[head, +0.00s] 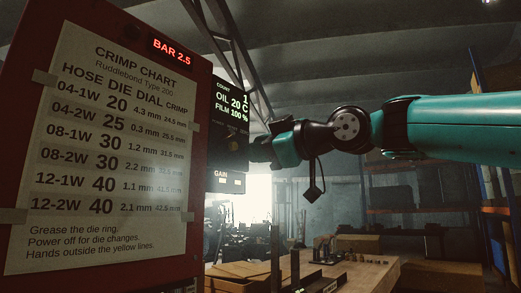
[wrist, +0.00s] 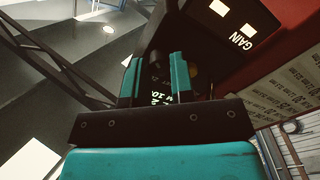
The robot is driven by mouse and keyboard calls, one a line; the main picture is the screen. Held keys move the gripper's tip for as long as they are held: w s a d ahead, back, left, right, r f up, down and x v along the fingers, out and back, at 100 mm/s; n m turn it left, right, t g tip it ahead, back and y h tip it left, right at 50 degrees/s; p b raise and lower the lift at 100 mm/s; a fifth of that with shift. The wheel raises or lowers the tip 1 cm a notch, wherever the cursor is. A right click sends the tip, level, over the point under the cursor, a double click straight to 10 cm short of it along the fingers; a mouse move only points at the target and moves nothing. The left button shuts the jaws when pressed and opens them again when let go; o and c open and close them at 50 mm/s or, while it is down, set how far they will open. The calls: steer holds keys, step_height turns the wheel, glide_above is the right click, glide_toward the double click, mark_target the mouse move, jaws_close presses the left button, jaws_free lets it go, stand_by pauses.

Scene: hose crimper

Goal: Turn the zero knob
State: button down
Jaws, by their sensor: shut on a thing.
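My gripper (wrist: 156,62) shows in the wrist view, its two teal fingers closed in on a small dark piece (wrist: 157,72) at the dark control box. I take this piece to be the zero knob, but no label for it shows and the fingers hide most of it. In the head view my gripper (head: 256,150) meets the right side of the dark control box (head: 226,152), where the knob itself is hidden.
A GAIN label (wrist: 241,40) sits near a lit square in the wrist view; the GAIN panel (head: 225,181) is below the screen in the head view. The red cabinet with a crimp chart (head: 110,150) and a "BAR 2.5" display (head: 171,51) stands left. A workbench (head: 350,277) lies below.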

steer(key=c, duration=1)
jaws_free()
steer(key=shift+o, duration=0.2)
steer(key=shift+d, duration=0.1)
steer(key=b+v, duration=0.3)
steer(key=v, duration=1.4)
steer(key=shift+s+d+f, duration=0.1)
